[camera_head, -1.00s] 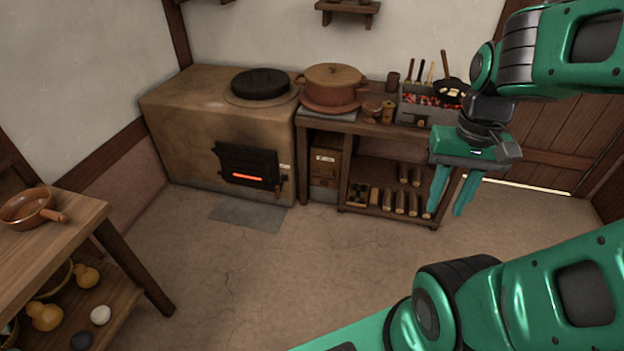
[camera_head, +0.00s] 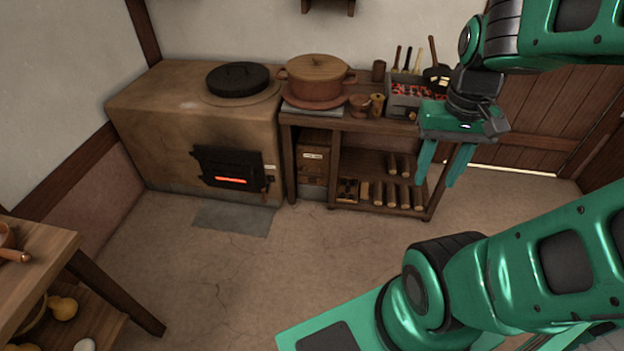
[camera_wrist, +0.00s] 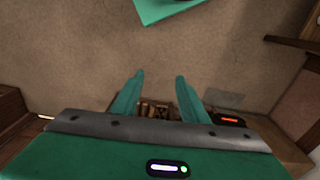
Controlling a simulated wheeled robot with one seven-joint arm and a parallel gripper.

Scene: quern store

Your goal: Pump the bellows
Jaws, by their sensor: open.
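My gripper (camera_head: 437,178) hangs open and empty, fingers pointing down, in front of the bench at the right in the head view. Its two spread fingers also show in the wrist view (camera_wrist: 159,78). No bellows can be clearly made out. The clay stove (camera_head: 200,125) stands at the back left, its dark fire door (camera_head: 232,168) showing an orange glow. A small brazier (camera_head: 408,97) with red coals sits on the bench's right end, partly hidden by my gripper. A wooden box (camera_head: 312,163) with a pale label stands under the bench.
The bench (camera_head: 355,122) carries a lidded clay pot (camera_head: 316,82) and small jars. Logs (camera_head: 391,195) lie on its lower shelf. A wooden table (camera_head: 40,250) stands at the left edge. The floor (camera_head: 230,270) between is clear. A plank door (camera_head: 545,110) is behind my arm.

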